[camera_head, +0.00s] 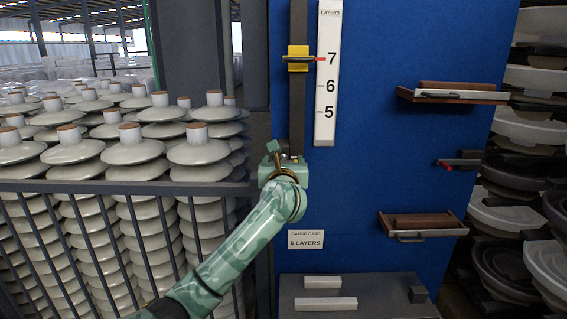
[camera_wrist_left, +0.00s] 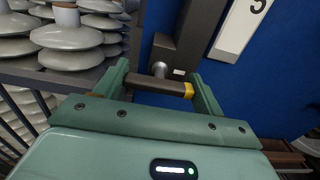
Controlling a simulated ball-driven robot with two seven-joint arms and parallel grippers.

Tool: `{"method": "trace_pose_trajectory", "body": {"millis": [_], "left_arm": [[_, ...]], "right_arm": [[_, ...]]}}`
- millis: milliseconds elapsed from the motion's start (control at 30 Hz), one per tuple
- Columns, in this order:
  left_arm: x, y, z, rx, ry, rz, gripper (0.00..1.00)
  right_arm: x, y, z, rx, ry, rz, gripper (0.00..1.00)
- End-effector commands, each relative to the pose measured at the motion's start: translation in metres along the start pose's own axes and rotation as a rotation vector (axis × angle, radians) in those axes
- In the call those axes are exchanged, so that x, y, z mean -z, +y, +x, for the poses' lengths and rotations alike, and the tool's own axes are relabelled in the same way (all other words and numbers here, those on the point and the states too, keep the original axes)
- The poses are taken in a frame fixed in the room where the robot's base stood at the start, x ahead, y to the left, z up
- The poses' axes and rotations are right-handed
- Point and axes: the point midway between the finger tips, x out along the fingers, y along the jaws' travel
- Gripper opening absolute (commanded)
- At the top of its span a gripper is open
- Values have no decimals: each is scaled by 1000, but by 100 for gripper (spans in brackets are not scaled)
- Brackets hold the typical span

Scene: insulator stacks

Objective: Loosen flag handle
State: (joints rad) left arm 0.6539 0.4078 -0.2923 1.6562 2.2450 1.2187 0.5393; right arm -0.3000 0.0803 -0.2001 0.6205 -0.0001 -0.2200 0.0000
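The flag handle is a dark bar with a yellow end (camera_wrist_left: 160,87) on a round silver shaft at the foot of a dark upright post (camera_wrist_left: 184,40) in the left wrist view. My left gripper (camera_wrist_left: 160,84) has one finger at each end of this bar. The bar spans almost the whole gap, and I cannot tell whether the fingers press on it. In the head view my left gripper (camera_head: 284,160) is at the post's lower end and mostly hides the handle. A yellow slider (camera_head: 298,58) with a red pointer sits level with the 7. My right gripper is out of view.
The white layer scale (camera_head: 327,90) and a card reading 6 LAYERS (camera_head: 305,239) are on the blue panel (camera_head: 380,150). Wooden shelves (camera_head: 452,93) and a small red-tipped lever (camera_head: 460,163) stick out at right. Insulator stacks (camera_head: 130,152) stand behind a rail at left. A grey ledge (camera_head: 380,300) is below.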

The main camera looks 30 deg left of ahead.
Motion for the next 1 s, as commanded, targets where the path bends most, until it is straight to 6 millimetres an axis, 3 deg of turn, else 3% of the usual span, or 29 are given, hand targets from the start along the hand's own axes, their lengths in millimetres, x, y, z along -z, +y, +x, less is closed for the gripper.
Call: {"method": "trace_pose_trajectory", "body": {"millis": [267,467,1000], "left_arm": [[2,0,0,0,1,-34,46],[4,0,0,0,1,-136,46],[8,1,0,3,0,-629,46]], "right_arm": [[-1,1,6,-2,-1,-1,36],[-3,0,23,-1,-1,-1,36],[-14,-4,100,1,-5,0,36]]}}
